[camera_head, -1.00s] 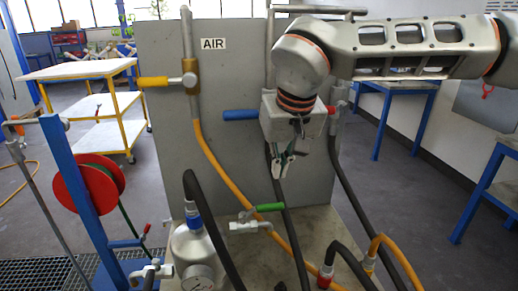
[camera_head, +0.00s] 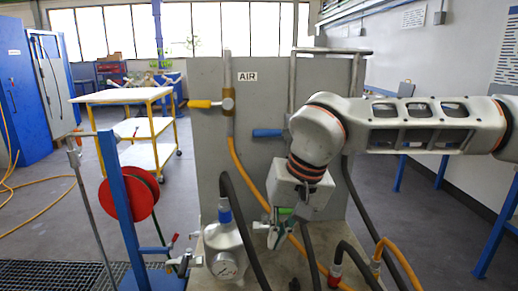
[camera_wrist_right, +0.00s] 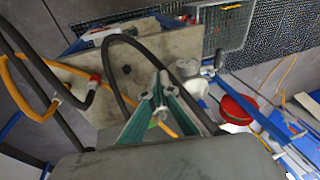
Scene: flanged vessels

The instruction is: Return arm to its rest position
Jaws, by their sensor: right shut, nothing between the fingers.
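My right arm (camera_head: 420,125) reaches in from the right in the head view, in front of the grey panel marked AIR (camera_head: 210,140). My right gripper (camera_head: 272,240) points down with its fingers together and nothing between them. My left gripper is not in view.
A vessel with a gauge (camera_head: 223,262) stands left of the gripper. Black and orange hoses (camera_head: 396,262) curve close by on the right. A blue stand with a red reel (camera_head: 128,199) and a yellow-white trolley (camera_head: 120,97) are on the left.

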